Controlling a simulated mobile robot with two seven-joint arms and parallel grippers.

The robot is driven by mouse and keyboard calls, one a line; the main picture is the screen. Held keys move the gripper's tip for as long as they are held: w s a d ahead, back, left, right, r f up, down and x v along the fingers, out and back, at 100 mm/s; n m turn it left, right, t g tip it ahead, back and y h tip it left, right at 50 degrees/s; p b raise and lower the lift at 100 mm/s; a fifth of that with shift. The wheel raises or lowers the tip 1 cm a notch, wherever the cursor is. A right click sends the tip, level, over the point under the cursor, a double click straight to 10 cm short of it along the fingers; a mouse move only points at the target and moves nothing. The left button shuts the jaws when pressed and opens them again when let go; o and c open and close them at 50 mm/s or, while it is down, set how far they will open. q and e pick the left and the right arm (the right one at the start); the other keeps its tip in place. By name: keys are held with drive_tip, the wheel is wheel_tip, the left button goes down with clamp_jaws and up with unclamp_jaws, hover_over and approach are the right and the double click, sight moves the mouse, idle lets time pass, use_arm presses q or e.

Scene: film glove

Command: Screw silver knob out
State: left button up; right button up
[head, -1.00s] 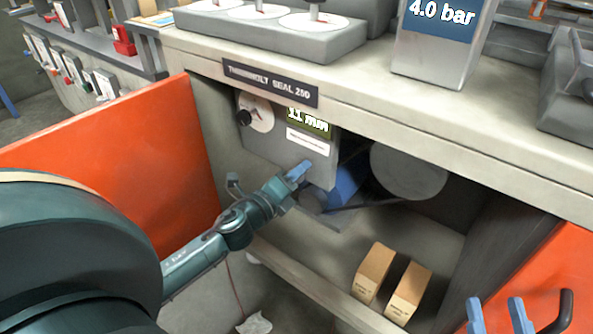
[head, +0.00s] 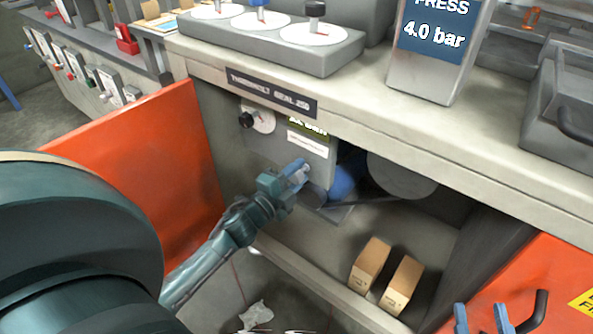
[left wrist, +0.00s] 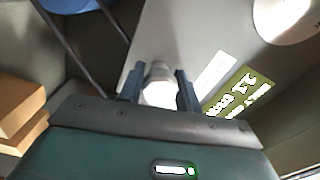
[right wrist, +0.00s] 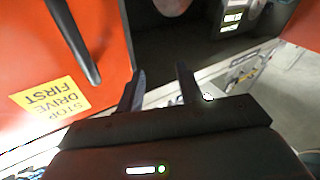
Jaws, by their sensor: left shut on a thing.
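The silver knob (left wrist: 158,85) is a pale, rounded cylinder on the grey control panel (left wrist: 150,35) inside the open cabinet. My left gripper (left wrist: 159,92) is shut on it, one finger on each side. In the head view my left gripper (head: 298,172) reaches the panel's lower right corner, and its fingers hide most of the knob. My right gripper (right wrist: 162,78) is open and empty in front of an orange door. Its blue fingertips (head: 481,318) show at the bottom right of the head view.
Above the knob are a green display (head: 308,126) and a white dial with a black knob (head: 247,119). A blue motor (head: 343,180) and belt wheel (head: 402,175) sit right of it. Two cardboard boxes (head: 371,266) stand below. Orange doors (head: 120,180) flank the opening.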

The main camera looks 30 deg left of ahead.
idle(0.5)
use_arm(q)
drive_tip(key=o, duration=1)
drive_tip(key=shift+c, duration=0.2)
drive_tip(key=s+a+p, duration=0.1)
drive_tip(key=s+p, duration=0.1)
drive_tip(key=s, duration=1.1)
use_arm(e)
drive_tip(key=shift+w+d+m+g+h, duration=0.25)
drive_tip(key=shift+d+m+g+h, duration=0.3)
drive_tip(key=shift+h, duration=0.25)
